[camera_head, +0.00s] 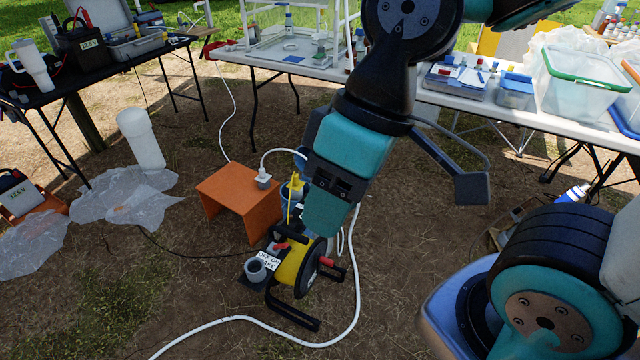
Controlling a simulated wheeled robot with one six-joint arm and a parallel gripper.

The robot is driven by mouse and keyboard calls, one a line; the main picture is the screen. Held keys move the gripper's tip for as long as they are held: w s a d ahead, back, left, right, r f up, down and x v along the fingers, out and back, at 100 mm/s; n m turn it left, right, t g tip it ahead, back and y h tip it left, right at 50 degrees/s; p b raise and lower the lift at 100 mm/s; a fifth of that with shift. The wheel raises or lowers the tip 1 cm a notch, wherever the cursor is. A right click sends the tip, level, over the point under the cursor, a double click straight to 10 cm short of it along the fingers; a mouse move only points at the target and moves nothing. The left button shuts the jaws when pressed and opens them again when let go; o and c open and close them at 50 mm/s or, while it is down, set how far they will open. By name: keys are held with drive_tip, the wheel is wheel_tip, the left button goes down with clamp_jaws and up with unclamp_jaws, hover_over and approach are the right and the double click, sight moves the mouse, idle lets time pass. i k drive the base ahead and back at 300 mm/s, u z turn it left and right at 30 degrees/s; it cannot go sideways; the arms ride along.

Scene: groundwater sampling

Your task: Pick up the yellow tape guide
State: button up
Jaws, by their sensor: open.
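The yellow tape guide (294,188) appears as a small yellow piece at the top of an upright blue-grey pipe, just right of the orange stool. A thin yellow tape runs down from it toward the reel. My gripper (325,212) hangs from the upper right, in front of and just right of the guide in the picture. It covers part of the pipe and the area behind it. The jaws are open, though the fingertips are hard to make out. I cannot tell how far the gripper is from the guide in depth. The guide appears free of the jaws.
A yellow-and-black reel (297,265) on a black frame stands below. An orange stool (240,197) stands left, with a white plug on it. A white hose (240,320) curves over the ground. Loaded tables (570,125) stand behind. Bare ground lies at left front.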

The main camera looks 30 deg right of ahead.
sight(297, 184)
drive_tip(key=z, duration=0.35)
drive_tip(key=i, duration=1)
